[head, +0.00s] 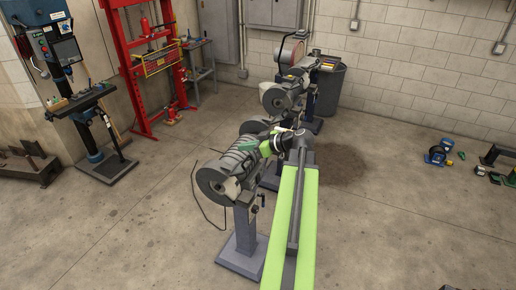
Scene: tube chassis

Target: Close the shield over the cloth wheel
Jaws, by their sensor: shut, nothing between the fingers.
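My green and grey arm reaches in from the bottom. Its wrist bends left over the near pedestal machine (238,167), and my gripper (248,147) lies at or close above that machine's top. The fingers are small and look closed and empty; whether they touch the machine I cannot tell. The near machine has a round grey housing (211,184) at its front left end. Another rounded grey part (254,126) shows behind the gripper, partly hidden by the arm. I cannot make out for certain which part is the cloth wheel or its shield, nor the shield's position.
More grinding machines (275,98) stand close behind, beside a dark bin (329,92). A red press (150,65) and a drill press (82,105) stand at the left. Small items (437,154) lie on the floor at right. The floor in the left foreground is clear.

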